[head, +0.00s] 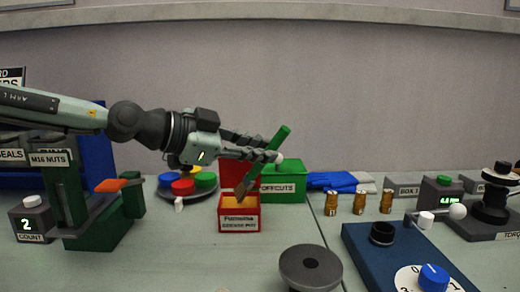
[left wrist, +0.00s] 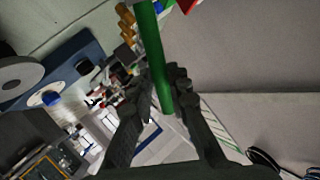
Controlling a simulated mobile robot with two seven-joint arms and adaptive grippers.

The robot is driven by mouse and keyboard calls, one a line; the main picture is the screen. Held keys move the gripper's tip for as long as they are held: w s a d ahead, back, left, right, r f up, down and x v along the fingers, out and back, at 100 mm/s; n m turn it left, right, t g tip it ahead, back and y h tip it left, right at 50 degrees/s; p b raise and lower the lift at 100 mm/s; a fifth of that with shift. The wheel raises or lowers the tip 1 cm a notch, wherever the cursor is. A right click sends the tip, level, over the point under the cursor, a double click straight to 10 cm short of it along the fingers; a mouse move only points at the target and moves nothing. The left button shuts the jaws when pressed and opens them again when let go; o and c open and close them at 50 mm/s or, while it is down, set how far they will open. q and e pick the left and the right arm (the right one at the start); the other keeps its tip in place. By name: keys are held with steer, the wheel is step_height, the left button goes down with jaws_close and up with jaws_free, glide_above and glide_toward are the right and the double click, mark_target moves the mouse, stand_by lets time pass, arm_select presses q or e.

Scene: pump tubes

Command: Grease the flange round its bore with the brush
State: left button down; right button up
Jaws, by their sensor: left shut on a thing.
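My left gripper (head: 268,155) is shut on the green handle of the brush (head: 276,139). The brush tilts, with its handle top up to the right and its brown bristles down to the left, over the open red grease pot (head: 239,225). The bristles appear above the pot's yellowish filling; whether they touch it I cannot tell. The green handle also shows in the left wrist view (left wrist: 153,52), between the fingers. The grey round flange (head: 310,270) with its dark bore lies at the front, right of the pot, clear of the gripper. My right gripper is not in view.
A green offcuts box (head: 290,185) stands behind the pot. A blue panel (head: 372,262) with a dial is right of the flange, with several brass pieces (head: 359,202) behind it. The M16 nuts dispenser (head: 95,222) stands left. The table at front left is clear.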

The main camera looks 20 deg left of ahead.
arm_select(q)
steer(key=shift+f+b, duration=0.5)
steer(key=shift+f, duration=0.1)
stand_by(1.3)
step_height(320, 180, up, 7)
steer(key=p, duration=0.3)
steer(key=shift+r, duration=0.15)
stand_by(0.4)
stand_by(0.7)
